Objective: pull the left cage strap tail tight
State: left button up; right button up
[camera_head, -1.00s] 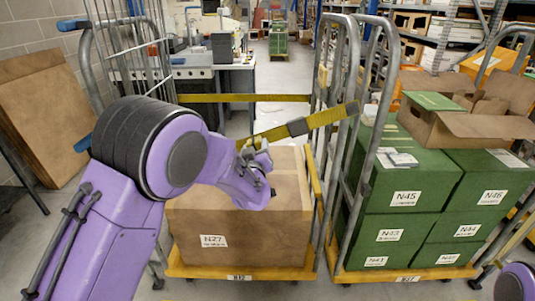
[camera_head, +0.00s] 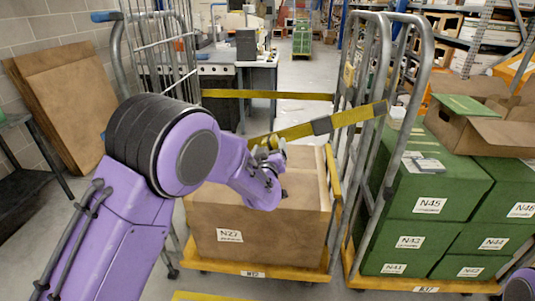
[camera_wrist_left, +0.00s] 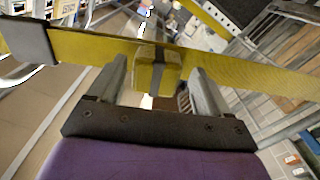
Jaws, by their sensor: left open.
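The left cage (camera_head: 345,130) has grey tube sides, a yellow base and a brown box (camera_head: 265,225) labelled N27. A yellow strap (camera_head: 350,117) with a dark grey buckle (camera_head: 321,126) slants across above the box. My left gripper (camera_head: 275,152) is at the strap's lower left end, over the box. In the left wrist view, the strap (camera_wrist_left: 255,75) runs across the fingers (camera_wrist_left: 160,78). A short yellow strap tail (camera_wrist_left: 145,67) with a dark band lies between the open, spread fingers. Whether they touch it I cannot tell. My right gripper is out of view.
A second yellow strap (camera_head: 265,94) spans the cage farther back. The right cage holds several green boxes (camera_head: 430,185) and an open carton (camera_head: 490,130). Brown panels (camera_head: 65,110) lean on the left wall.

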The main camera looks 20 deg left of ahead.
pick_arm(q)
jog(key=b+v, duration=0.2)
jog(key=v, duration=0.8)
jog(key=shift+s+a, duration=0.1)
jog(key=shift+a, duration=0.05)
jog(key=s+a+f+g+h, duration=0.15)
jog(key=s+f, duration=0.25)
jog(key=f, duration=0.4)
jog(key=s+a+f+m+g, duration=0.1)
jog(key=s+f+g, duration=0.3)
jog(key=f, duration=0.5)
jog(key=s+a+f+g, duration=0.1)
jog(key=s+f+g, duration=0.1)
jog(key=s+f, duration=0.45)
jog(key=s+a+f+g, duration=0.1)
jog(key=s+f+g, duration=0.2)
jog(key=s+f, duration=0.4)
jog(key=s+a+f+g, duration=0.2)
jog(key=s+f, duration=0.6)
jog(key=s, duration=0.7)
jog(key=shift+s+f+g, duration=0.15)
jog(key=shift+f+g, duration=0.15)
jog(key=shift+g, duration=0.45)
